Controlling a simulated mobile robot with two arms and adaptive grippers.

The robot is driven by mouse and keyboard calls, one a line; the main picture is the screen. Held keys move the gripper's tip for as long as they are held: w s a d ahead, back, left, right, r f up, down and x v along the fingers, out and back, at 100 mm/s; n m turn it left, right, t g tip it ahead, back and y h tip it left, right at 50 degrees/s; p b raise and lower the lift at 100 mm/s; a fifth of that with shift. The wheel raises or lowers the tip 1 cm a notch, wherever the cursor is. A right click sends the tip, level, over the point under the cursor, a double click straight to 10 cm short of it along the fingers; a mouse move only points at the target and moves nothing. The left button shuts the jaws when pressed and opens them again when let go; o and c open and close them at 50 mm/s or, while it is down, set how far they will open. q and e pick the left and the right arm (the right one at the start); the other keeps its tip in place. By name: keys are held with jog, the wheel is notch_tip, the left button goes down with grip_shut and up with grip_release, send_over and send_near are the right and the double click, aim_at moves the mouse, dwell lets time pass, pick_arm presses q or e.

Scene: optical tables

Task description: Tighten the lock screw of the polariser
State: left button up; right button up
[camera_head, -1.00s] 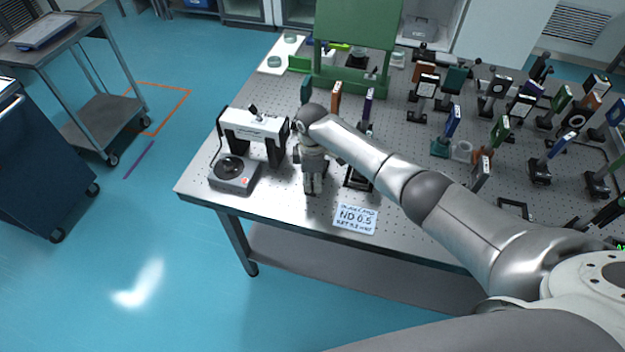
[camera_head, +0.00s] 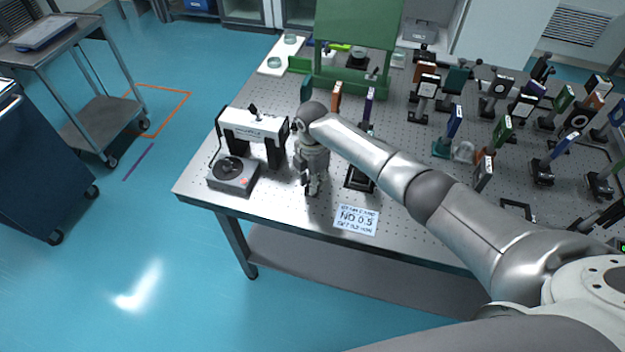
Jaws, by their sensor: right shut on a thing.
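My right gripper (camera_head: 312,188) points down over the front left part of the perforated optical table (camera_head: 285,205). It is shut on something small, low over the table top. The gripper itself hides what it holds, and I cannot make out the lock screw. I cannot tell which of the mounted optics is the polariser. Closest behind the gripper are mounts with a green plate (camera_head: 306,88), an orange plate (camera_head: 337,97) and a purple plate (camera_head: 369,105). My left gripper is not in view.
A white arch-shaped instrument (camera_head: 252,126) and a grey box with a black disc (camera_head: 233,174) stand left of the gripper. Many mounted optics crowd the table's right half.

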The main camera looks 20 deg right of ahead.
jog(key=shift+w+r, duration=0.1)
dwell(0.4)
jog(key=o, duration=1)
jog(key=shift+o, duration=0.2)
notch_tip(320, 180, up, 12)
